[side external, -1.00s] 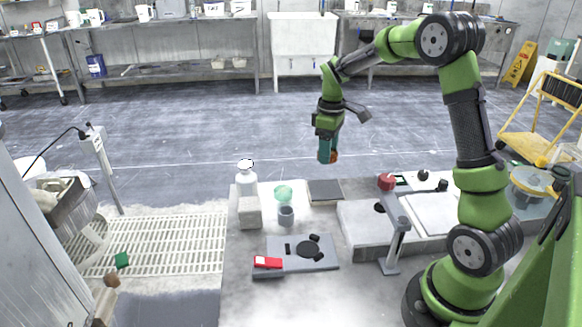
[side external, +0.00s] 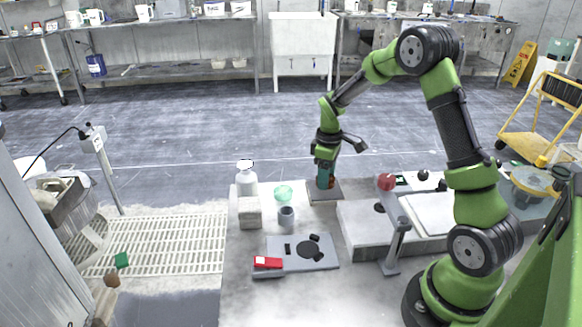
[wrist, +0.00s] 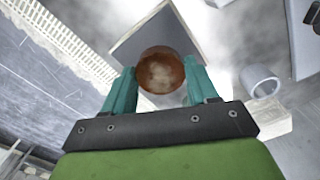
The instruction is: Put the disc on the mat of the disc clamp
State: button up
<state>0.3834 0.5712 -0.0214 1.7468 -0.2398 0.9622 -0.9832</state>
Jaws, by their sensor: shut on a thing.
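The disc (wrist: 161,70) is brown and mottled, held between the two teal fingers of my gripper (wrist: 163,88). In the side view my gripper (side external: 326,183) is low over a dark square plate (side external: 316,197) at the back of the table; whether the disc touches that plate I cannot tell. The disc clamp appears to be the grey flat base (side external: 325,264) nearer the front, with a black round mat (side external: 307,248) and small black pieces around it. A red block (side external: 267,262) sits at its front left. The mat is bare.
A white bottle (side external: 246,180), a pale block (side external: 250,213), a grey cup (side external: 286,217) and a green bowl-like item (side external: 283,193) stand left of my gripper. A grey upright post with a red knob (side external: 387,182) and a low pale machine (side external: 360,223) stand to the right.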

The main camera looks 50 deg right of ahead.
jog(key=shift+f, duration=0.6)
jog(key=shift+f, duration=0.2)
jog(key=o, duration=1.2)
